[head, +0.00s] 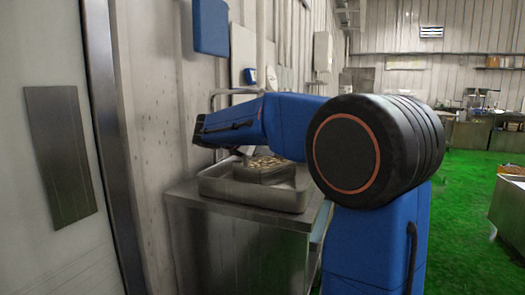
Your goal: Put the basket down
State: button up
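The basket (264,172) is a dark grey container with small yellowish-brown pieces in it. It is inside a shallow steel tray (215,188), which lies on top of a steel cabinet (225,235). My blue arm reaches over it from the right, and its end hides part of the scene behind. A small dark piece hangs under the arm just above the basket; I cannot tell whether it is my gripper or a basket handle. The gripper's fingers cannot be made out. I cannot tell whether the basket touches the tray floor.
A pale wall with a blue box (210,27) is close behind the cabinet. A white door with a metal plate (61,155) is at the left. Green floor (465,170) lies open at the right, with a steel-edged bin (508,215) at the far right edge.

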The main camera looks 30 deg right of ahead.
jog(key=shift+r, duration=0.1)
jog(key=v, duration=1.2)
dwell(0.4)
